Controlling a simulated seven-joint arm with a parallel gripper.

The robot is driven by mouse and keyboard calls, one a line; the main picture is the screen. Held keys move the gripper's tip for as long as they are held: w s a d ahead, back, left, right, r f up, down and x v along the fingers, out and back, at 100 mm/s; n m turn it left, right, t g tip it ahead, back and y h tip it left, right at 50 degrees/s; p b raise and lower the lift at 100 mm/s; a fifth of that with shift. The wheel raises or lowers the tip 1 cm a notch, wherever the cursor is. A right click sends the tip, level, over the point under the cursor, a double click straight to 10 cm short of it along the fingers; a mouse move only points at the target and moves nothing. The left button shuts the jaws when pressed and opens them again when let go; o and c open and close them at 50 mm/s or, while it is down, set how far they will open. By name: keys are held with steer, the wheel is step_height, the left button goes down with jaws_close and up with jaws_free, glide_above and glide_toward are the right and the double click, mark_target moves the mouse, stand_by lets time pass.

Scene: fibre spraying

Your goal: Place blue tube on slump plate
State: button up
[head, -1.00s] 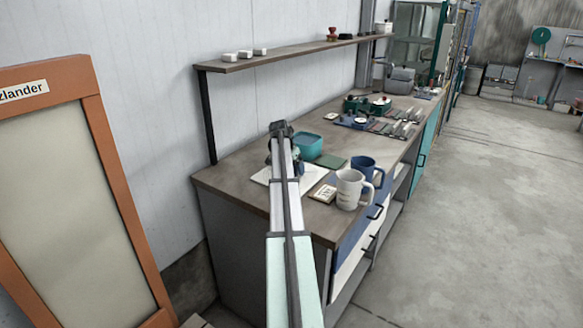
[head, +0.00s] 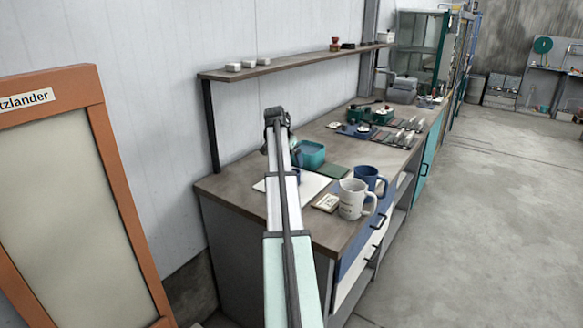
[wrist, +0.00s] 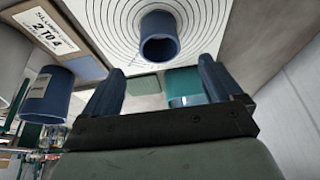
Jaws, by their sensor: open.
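The blue tube (wrist: 160,45) stands on the white slump plate (wrist: 112,28), with its open end toward the wrist camera. The plate's printed rings surround the tube, which looks near their middle. My gripper (wrist: 161,85) is open; its two blue fingers are apart, with nothing between them, and the tube shows beyond them, clear of both. In the head view the plate (head: 318,185) lies at the near end of the bench, and my arm hides most of the tube and the gripper.
A card (head: 326,203) lies beside the plate. A teal container (head: 312,154) and a green mat (head: 333,171) are behind the plate. A shelf (head: 300,60) runs above the bench.

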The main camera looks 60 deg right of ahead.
steer(key=shift+v, duration=1.1)
